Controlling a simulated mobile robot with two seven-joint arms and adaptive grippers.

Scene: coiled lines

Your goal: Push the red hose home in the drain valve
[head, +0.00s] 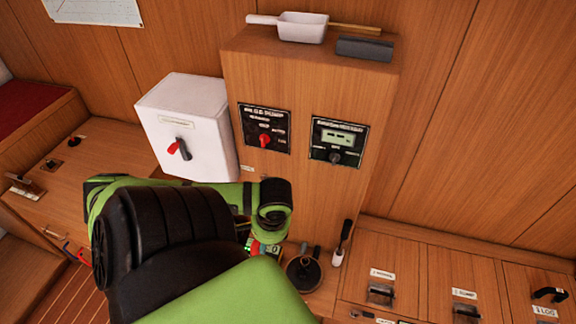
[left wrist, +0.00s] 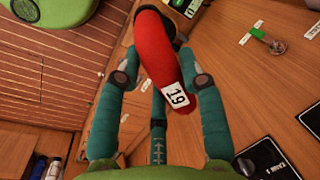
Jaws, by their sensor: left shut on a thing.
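The red hose (left wrist: 160,50) carries a white label marked 19 in the left wrist view. My left gripper (left wrist: 163,80) is shut on it, with one teal finger on each side. The hose's far end runs to the top edge of that view. In the head view my green and black left arm hides most of the gripper, and only a small red and white bit shows past it. I cannot clearly make out the drain valve, or whether the hose touches it. My right gripper is in neither view.
A white box (head: 187,122) with red and black levers stands behind my arm. A wooden cabinet (head: 305,190) carries two black panels, with a white scoop (head: 302,27) on top. A dark round object (head: 304,273) and a black-handled brush (head: 341,243) stand right of my arm.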

